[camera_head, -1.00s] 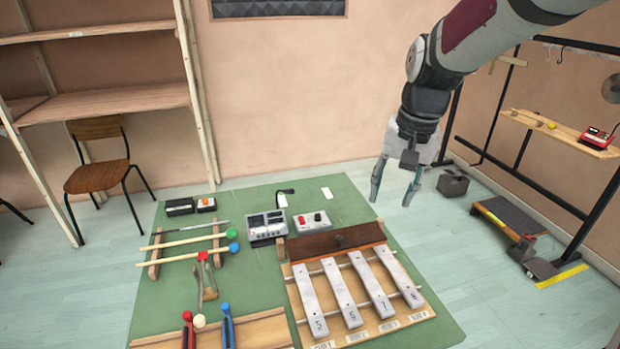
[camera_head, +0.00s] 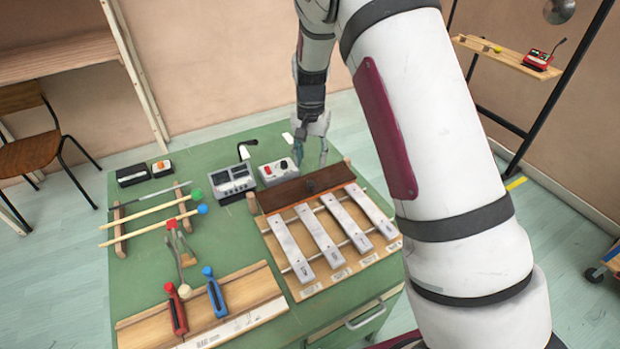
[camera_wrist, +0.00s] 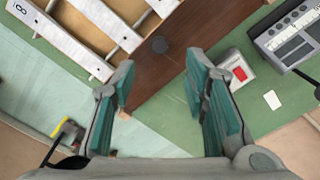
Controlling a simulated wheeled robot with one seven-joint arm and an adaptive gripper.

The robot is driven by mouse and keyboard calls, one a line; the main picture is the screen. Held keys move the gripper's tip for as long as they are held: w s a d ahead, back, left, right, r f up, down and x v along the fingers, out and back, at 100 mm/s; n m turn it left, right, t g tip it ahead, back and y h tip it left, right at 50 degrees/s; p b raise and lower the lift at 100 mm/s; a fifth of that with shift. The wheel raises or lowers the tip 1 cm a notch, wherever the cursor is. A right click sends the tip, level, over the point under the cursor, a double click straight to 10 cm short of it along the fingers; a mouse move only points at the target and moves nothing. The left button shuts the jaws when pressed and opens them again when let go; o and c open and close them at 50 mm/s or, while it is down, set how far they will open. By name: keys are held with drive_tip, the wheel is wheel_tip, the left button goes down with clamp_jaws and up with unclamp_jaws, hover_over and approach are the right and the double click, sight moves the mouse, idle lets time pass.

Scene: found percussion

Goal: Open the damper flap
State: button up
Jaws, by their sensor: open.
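The damper flap is a dark brown wooden board (camera_head: 290,192) lying along the far ends of the metal bars (camera_head: 318,238) on the green table. A dark knob (camera_head: 309,185) stands on its face. In the wrist view the flap (camera_wrist: 190,28) runs diagonally beyond my fingertips, and the knob (camera_wrist: 159,45) shows between and just past them. My gripper (camera_head: 311,157) is open and empty, pointing down near the flap's far edge. The wrist view shows its two teal-padded fingers (camera_wrist: 160,72) well apart. I cannot tell the exact gap to the knob; no contact shows.
Mallets (camera_head: 150,211) lie on the left. Red and blue handled tools (camera_head: 176,312) lie on a front board. My arm covers the table's right side.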

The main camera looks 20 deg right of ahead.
sight(311, 183)
wheel_tip(311, 183, down, 8)
drive_tip(key=shift+f+p, duration=0.2)
drive_tip(key=shift+p, duration=0.1)
clamp_jaws()
